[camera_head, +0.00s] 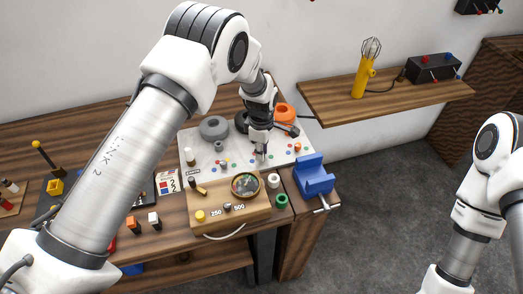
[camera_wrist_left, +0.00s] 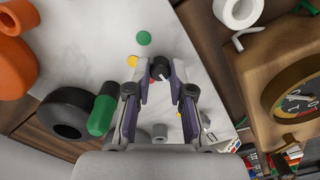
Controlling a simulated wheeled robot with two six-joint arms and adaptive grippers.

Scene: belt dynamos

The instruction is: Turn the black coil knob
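The black coil knob (camera_wrist_left: 160,68) is a small round dark knob with a white mark on its face, on a pale board. In the left wrist view it sits between the two fingertips of my left gripper (camera_wrist_left: 160,64). The fingers stand close on either side of it, but I cannot tell whether they touch or grip it. In the head view my left gripper (camera_head: 261,153) points down at the pale board (camera_head: 202,168), and the knob is mostly hidden by it. My right arm shows at the right edge, its gripper out of view.
A wooden box with a round dial (camera_head: 245,185) stands in front of the board, and a blue vise (camera_head: 313,176) to the right. An orange ring (camera_head: 285,113) and a grey ring (camera_head: 214,128) are at the back. A green cylinder (camera_wrist_left: 101,116) and black ring (camera_wrist_left: 67,113) lie near the fingers.

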